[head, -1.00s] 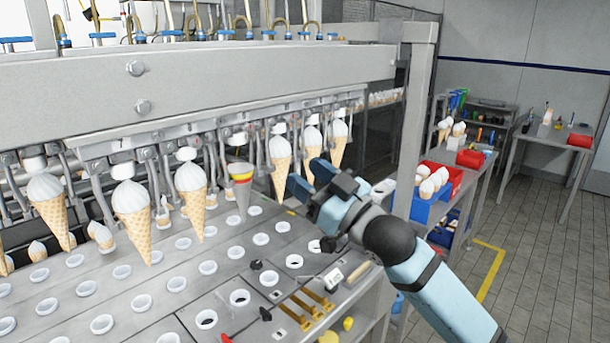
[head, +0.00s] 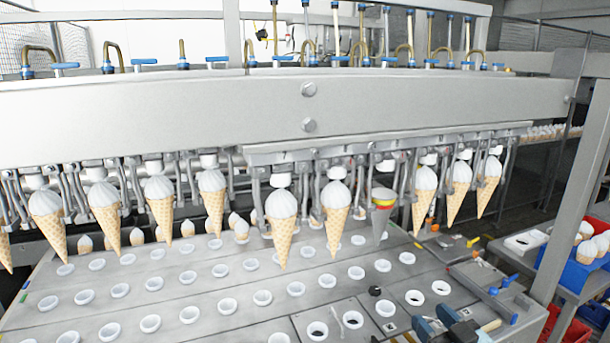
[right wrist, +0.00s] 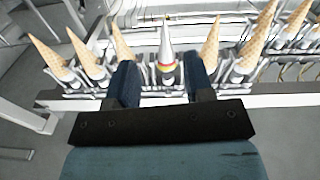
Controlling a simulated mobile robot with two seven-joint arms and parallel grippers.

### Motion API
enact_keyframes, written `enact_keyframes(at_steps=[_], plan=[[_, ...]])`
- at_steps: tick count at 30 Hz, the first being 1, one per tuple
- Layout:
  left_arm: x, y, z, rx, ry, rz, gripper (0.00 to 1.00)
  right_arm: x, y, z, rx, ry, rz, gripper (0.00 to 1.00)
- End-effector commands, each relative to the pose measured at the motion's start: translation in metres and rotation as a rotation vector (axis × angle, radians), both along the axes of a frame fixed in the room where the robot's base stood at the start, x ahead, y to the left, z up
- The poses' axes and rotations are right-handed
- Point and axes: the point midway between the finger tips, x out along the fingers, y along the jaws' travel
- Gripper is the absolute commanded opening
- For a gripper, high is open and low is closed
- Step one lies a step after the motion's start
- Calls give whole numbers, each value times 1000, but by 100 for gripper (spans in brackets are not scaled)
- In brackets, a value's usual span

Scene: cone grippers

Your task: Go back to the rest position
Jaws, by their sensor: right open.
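My right gripper (head: 437,318) shows at the bottom edge of the head view, right of centre, in front of the machine's front plate. Its two dark blue fingers are apart. In the right wrist view the gripper (right wrist: 162,72) is open with nothing between its fingers. A grey cone with a yellow and red band (head: 382,210) hangs in the machine's row among waffle cones. The grey cone (right wrist: 166,48) also shows in the right wrist view, beyond the fingertips and apart from them. My left gripper is not in view.
Waffle cones with white tops (head: 282,225) hang in a row under the machine's beam (head: 200,100). A perforated plate (head: 230,290) lies below them. A blue-handled tool (head: 490,293) lies at the right. A blue crate (head: 570,265) and a grey post (head: 575,190) stand farther right.

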Motion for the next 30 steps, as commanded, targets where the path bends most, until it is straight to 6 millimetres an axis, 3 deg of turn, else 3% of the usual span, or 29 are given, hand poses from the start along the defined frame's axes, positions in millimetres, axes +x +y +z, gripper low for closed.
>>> enact_keyframes(at_steps=[1,6,9,12,15,19,30], plan=[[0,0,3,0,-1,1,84,-15,4,-41,1,79,-13,48],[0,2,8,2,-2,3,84,-76,17,-156,-24,302,-46,48],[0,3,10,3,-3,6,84,-121,25,-211,-41,421,-59,48],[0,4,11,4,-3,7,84,-163,33,-251,-56,516,-66,48],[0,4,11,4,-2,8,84,-195,39,-277,-68,582,-69,48],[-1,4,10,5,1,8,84,-216,43,-293,-76,625,-70,48],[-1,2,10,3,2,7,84,-219,43,-295,-78,630,-71,48]])
